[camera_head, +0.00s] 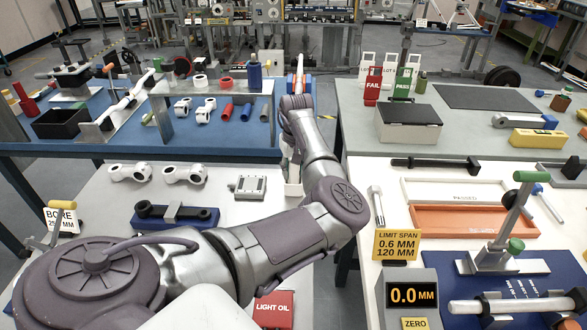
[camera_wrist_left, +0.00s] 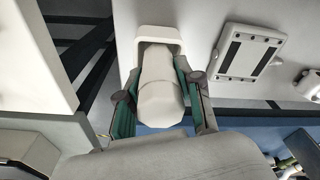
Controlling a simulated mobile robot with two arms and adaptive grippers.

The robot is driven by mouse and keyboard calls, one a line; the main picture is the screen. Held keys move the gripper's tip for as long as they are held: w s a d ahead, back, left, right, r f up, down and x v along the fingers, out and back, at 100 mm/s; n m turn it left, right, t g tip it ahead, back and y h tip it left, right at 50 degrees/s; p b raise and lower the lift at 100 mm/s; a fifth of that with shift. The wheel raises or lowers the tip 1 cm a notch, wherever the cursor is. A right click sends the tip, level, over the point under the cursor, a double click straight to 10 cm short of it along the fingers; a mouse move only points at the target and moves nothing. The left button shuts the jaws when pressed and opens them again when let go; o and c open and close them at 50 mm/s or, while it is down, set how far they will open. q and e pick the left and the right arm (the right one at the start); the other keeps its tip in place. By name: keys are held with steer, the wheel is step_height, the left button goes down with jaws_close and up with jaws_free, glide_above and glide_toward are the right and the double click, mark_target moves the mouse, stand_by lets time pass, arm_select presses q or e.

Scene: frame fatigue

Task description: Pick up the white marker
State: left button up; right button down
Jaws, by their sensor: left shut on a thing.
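The white marker (camera_wrist_left: 160,98) is a thick white rounded cylinder in the left wrist view. My left gripper (camera_wrist_left: 159,87) is shut on it, with a dark-and-green finger on each side. The marker's far end sits inside the square opening of a white holder (camera_wrist_left: 139,40). I cannot tell whether it rests on the holder's bottom. In the head view my left arm hides most of the gripper and marker, and the white holder (camera_head: 293,189) shows just below the wrist at the table's right edge. My right gripper is in neither view.
A small grey panel (camera_head: 250,187) lies left of the holder, also in the left wrist view (camera_wrist_left: 247,53). White linkage parts (camera_head: 184,174) lie farther left. A gap separates this white table from the right bench (camera_head: 350,200). A blue-topped table (camera_head: 240,142) stands behind.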

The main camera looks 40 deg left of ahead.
arm_select(q)
steer(key=shift+r, duration=0.65)
step_height(320, 180, up, 2)
steer(key=shift+r+b, duration=0.2)
steer(key=shift+b, duration=0.1)
steer(key=w+d+r+b, duration=0.1)
steer(key=w+d+r, duration=0.1)
steer(key=d+r, duration=0.5)
steer(key=d, duration=0.4)
steer(key=shift+d+r, duration=0.2)
steer(key=shift+d, duration=0.05)
steer(key=o, duration=0.5)
jaws_close()
